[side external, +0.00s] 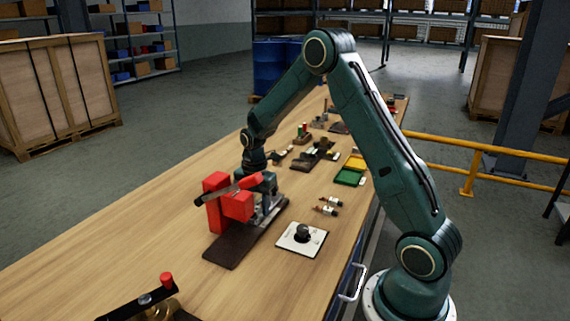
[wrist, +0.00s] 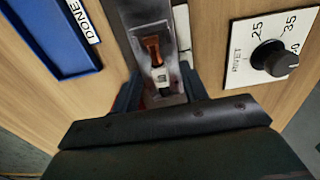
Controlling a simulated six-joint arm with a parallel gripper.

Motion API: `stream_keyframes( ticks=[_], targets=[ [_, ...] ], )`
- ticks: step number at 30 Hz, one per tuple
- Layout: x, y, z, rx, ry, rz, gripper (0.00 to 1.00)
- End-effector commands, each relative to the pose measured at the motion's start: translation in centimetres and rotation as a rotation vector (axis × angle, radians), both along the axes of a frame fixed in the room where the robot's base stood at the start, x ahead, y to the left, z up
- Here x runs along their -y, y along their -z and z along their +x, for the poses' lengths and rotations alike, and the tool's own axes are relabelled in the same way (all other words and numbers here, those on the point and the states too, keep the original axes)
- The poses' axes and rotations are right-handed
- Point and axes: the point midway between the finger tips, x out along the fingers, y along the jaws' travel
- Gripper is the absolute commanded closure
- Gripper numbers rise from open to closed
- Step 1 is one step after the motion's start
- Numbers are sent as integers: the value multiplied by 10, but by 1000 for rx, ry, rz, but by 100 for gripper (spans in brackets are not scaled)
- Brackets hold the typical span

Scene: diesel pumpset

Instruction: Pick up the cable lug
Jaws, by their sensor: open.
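A copper-coloured piece, apparently the cable lug (wrist: 152,50), lies in a grey metal holder in the wrist view, with a pale end towards me. My gripper (wrist: 160,92) is open, its dark fingers on either side of the near end of that holder. I cannot tell whether they touch it. In the side view my gripper (side external: 266,184) is low over the dark base plate (side external: 232,250), behind the red block (side external: 236,206). The lug in the holder cannot be made out there. Two small copper-and-dark pieces with pale labels (side external: 328,206) lie on the bench to the right.
A white dial plate with a black knob (side external: 302,234) lies close to the right of the base plate. It also shows in the wrist view (wrist: 243,75). A blue tray marked DONE (wrist: 60,66) is at left there. Green and yellow trays (side external: 349,177) stand farther along the bench.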

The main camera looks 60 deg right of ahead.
Motion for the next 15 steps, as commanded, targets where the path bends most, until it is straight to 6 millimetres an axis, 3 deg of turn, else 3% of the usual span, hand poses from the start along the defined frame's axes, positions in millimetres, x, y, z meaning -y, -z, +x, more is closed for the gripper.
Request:
stream_keyframes(
  ticks=[6, 12, 15],
  targets=[
    [0, 0, 0, 0, 0, 0, 58],
    [0, 0, 0, 0, 0, 0, 98],
    [0, -1, 0, 1, 0, 0, 100]
  ],
)
